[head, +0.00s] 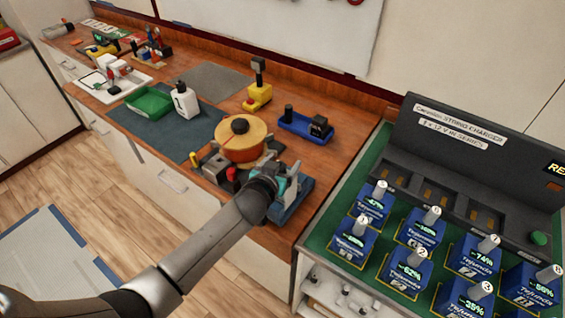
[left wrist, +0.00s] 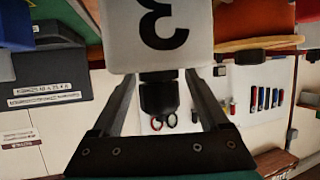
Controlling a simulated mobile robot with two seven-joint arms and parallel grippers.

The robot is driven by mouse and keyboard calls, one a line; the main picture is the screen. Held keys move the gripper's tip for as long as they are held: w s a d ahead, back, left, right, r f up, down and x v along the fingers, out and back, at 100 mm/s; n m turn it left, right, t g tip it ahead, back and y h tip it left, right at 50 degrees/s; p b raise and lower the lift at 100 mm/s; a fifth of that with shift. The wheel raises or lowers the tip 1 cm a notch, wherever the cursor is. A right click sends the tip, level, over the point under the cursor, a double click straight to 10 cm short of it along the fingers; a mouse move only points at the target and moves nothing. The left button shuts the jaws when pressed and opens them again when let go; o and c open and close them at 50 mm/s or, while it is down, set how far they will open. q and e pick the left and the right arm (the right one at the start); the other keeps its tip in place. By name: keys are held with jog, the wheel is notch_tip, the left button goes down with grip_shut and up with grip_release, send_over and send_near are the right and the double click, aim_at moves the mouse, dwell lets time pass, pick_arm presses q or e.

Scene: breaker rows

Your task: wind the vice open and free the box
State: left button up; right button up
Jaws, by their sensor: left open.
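My left gripper (head: 266,184) is over the front edge of the wooden bench, its fingertips hard to make out in the head view. In the left wrist view the left gripper (left wrist: 158,92) is open, its fingers on either side of a black knob-like part (left wrist: 158,98). I cannot tell whether they touch it. A pale block marked 3 (left wrist: 160,35) is close ahead; I cannot tell if it is the box. A grey block (head: 214,167) and a blue base (head: 294,202) flank the gripper. My arm hides much of the vice. My right gripper is out of view.
An orange round thing with a dark knob (head: 240,147) stands close behind the gripper. A blue tray (head: 305,127), yellow tool (head: 258,97), white bottle (head: 185,102) and green tray (head: 149,104) stand on the bench (head: 352,148). Numbered blue batteries (head: 404,271) crowd the green-topped charger at right.

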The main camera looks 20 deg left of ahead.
pick_arm(q)
jog(key=shift+s, duration=0.1)
jog(key=shift+s+r, duration=0.25)
jog(key=shift+s, duration=0.35)
jog(key=v, duration=1.3)
jog(key=shift+s+r+p, duration=0.2)
jog(key=shift+s+p, duration=0.2)
jog(key=shift+p, duration=0.05)
jog(key=shift+a, duration=0.1)
